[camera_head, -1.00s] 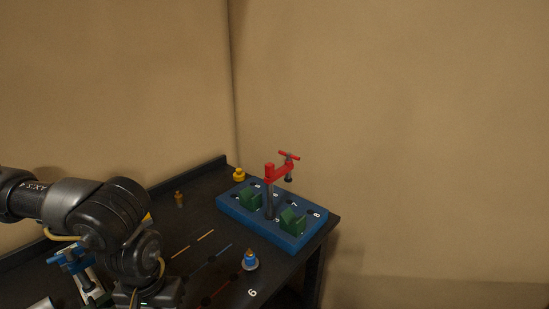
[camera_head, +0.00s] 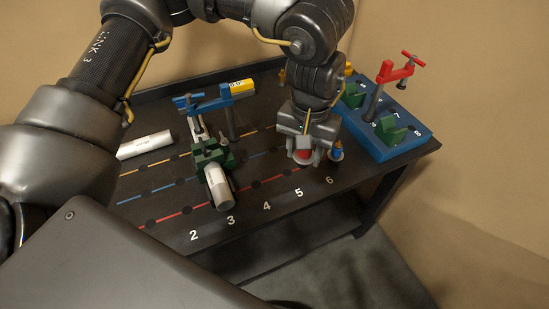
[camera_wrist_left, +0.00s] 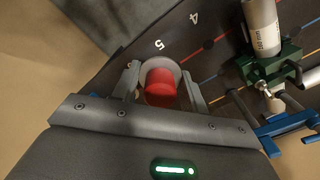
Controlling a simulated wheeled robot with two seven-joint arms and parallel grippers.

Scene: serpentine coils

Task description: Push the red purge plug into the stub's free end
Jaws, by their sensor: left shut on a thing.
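The red purge plug (camera_wrist_left: 160,84) sits between the fingers of my left gripper (camera_wrist_left: 160,90) in the left wrist view, with a pale round rim at its far side. In the head view the left gripper (camera_head: 305,158) points down near the numbers 5 and 6, and a bit of the red plug (camera_head: 303,154) shows. The gripper is shut on it; its height over the table is unclear. The white stub (camera_head: 218,187) lies in a green holder (camera_head: 212,155) to the left, its free end toward the table's front edge. The stub (camera_wrist_left: 262,25) also shows in the wrist view. My right gripper is not seen.
A blue clamp (camera_head: 205,99) stands over the green holder. A blue fitting (camera_head: 337,151) stands just right of my gripper. A blue block (camera_head: 385,150) with a red clamp (camera_head: 394,72) is at the right. A loose white pipe (camera_head: 145,145) lies at left.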

